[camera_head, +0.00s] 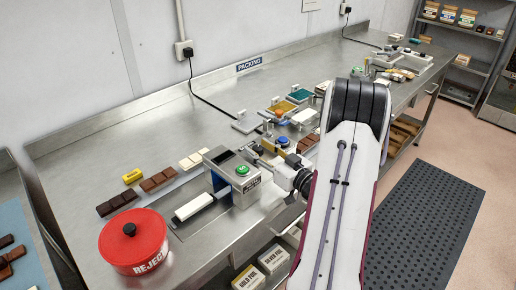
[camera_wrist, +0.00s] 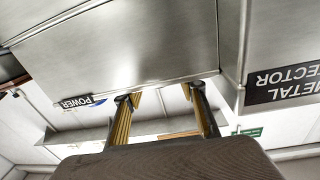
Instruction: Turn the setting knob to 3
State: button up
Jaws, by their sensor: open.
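The metal detector (camera_head: 232,176) is a steel box with a dark top panel, a green button (camera_head: 242,170) and a dark label on its front. In the wrist view its steel housing (camera_wrist: 130,45) fills the upper part, with upside-down POWER (camera_wrist: 76,102) and METAL DETECTOR (camera_wrist: 285,84) labels. A blue mark shows beside the POWER label. I cannot make out the setting knob or its numbers in either view. My gripper (camera_wrist: 158,95) is open, its yellow-padded fingers apart with nothing seen between them, tips close to the housing's edge. In the head view it is beside the detector's right, partly hidden.
A red REJECT pot (camera_head: 134,242) stands at the front left. Chocolate bars (camera_head: 158,180) and a yellow piece (camera_head: 132,175) lie behind it. A white bar (camera_head: 194,206) lies left of the detector. A blue button (camera_head: 283,141) and trays (camera_head: 278,108) crowd the bench behind my gripper.

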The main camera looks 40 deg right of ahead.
jog(key=shift+w, duration=0.5)
jog(key=c, duration=1.2)
jog(key=shift+o, duration=0.2)
jog(key=shift+n+y, duration=0.6)
jog(key=shift+y, duration=0.3)
